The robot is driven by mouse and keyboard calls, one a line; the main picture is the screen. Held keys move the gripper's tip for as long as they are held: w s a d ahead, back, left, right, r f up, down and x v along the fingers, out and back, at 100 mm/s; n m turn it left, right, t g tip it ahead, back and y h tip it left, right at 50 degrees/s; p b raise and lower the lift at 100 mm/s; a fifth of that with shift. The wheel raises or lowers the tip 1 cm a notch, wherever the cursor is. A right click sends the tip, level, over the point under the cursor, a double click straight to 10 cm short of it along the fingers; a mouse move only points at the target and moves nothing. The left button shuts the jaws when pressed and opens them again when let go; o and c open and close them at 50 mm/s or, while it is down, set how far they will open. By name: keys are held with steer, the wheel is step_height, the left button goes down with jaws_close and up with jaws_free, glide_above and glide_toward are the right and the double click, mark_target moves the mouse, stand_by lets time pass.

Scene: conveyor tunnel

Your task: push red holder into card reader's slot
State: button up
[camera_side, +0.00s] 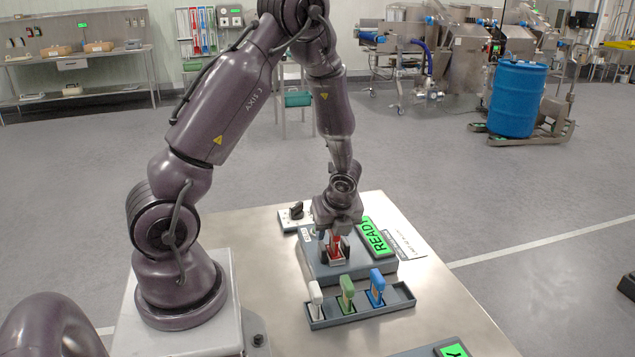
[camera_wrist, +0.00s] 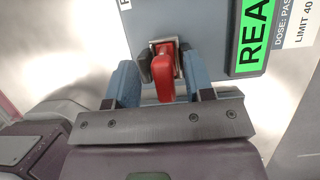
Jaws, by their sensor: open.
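The red holder (camera_side: 335,249) stands at the slot of the card reader (camera_side: 368,270), a grey box on the metal table. In the wrist view the red holder (camera_wrist: 165,84) has its far end at the metal-rimmed slot (camera_wrist: 153,43); how deep it sits in the slot I cannot tell. My gripper (camera_side: 336,238) is over the reader, pointing down. In the wrist view my gripper (camera_wrist: 160,80) is open, with one blue-grey finger on each side of the red holder and gaps between. A dark piece shows just left of the holder.
A grey rack (camera_side: 330,322) in front of the reader holds a white holder (camera_side: 316,297), a green holder (camera_side: 347,291) and a blue holder (camera_side: 376,286). A green READY display (camera_side: 376,238) is on the reader's right. A plate with a black knob (camera_side: 296,211) lies behind.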

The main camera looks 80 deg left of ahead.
steer(key=r, duration=0.9)
steer(key=shift+w+a, duration=0.15)
steer(key=shift+w, duration=0.1)
steer(key=w+d+f, duration=0.3)
steer(key=d, duration=0.1)
steer(key=w+d+f, duration=0.8)
steer(key=shift+d, duration=0.25)
step_height(320, 180, down, 4)
steer(key=shift+r, duration=0.1)
steer(key=v, duration=1.3)
steer(key=w+a+r+n+g+h, duration=0.1)
steer(key=w+a+r+n+g, duration=0.15)
steer(key=a+n, duration=0.4)
steer(key=w+a+r+n+g+h, duration=0.1)
steer(key=w+a+r+n, duration=0.15)
steer(key=a+n, duration=0.45)
steer(key=s+a+f+n+h, duration=0.15)
steer(key=s+a+n, duration=0.3)
steer(key=a, duration=0.55)
steer(key=s+a+f+n+h, duration=0.1)
steer(key=s+a+n+h, duration=0.2)
steer(key=a+n, duration=0.55)
steer(key=s+a+f, duration=0.3)
steer(key=s+a, duration=0.5)
steer(key=a, duration=0.1)
steer(key=shift+s+a+h, duration=0.15)
steer(key=shift+a+h, duration=0.1)
steer(key=shift+h, duration=0.2)
